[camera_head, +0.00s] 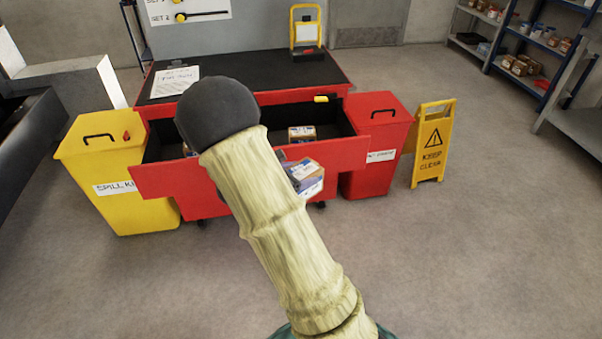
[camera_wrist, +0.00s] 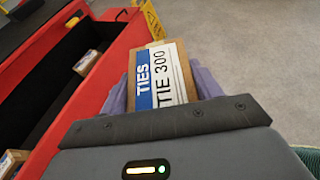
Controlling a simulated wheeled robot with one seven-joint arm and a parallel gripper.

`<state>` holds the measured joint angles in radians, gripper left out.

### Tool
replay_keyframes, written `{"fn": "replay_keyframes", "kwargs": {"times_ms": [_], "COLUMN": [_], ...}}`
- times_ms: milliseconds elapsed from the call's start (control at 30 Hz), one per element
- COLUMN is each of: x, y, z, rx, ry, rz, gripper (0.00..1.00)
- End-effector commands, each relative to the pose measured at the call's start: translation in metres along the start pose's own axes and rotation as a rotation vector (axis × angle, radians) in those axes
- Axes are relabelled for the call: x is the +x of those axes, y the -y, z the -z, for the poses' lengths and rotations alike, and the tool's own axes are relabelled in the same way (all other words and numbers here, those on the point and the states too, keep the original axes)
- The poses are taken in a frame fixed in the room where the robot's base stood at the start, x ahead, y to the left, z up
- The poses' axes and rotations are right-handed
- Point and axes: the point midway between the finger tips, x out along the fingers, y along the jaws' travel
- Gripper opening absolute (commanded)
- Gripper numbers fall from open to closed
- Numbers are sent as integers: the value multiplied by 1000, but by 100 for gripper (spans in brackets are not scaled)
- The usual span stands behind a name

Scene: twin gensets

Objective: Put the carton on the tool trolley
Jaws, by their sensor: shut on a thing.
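The carton (camera_wrist: 160,76) is brown with a blue and white label reading "TIES" and "TIE 300". My gripper (camera_wrist: 160,85) is shut on it, with purple fingers along both its sides. In the head view the carton (camera_head: 309,178) shows beyond my arm, in front of the trolley's open drawer. The red tool trolley (camera_head: 290,74) has a black top, and its drawer (camera_head: 345,155) stands pulled out towards me. My arm hides the drawer's middle and most of my gripper.
Another carton (camera_head: 302,133) lies in the drawer.

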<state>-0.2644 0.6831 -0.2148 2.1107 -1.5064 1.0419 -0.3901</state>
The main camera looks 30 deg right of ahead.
Motion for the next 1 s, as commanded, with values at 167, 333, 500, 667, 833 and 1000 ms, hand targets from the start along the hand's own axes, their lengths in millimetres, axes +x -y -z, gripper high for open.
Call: {"fn": "replay_keyframes", "kwargs": {"times_ms": [167,333,500,667,833,1000], "x": [-2,-10,-24,-44,-67,-76], "y": [-19,-41,-58,-68,-71,-71], "z": [16,42,77,120,159,170], "rx": [-70,-154,-238,-321,-383,-395], "ry": [1,4,4,3,-6,-13], "rz": [-161,-356,-549,-741,-910,-966], "gripper": [35,35,35,35,35,35]}}
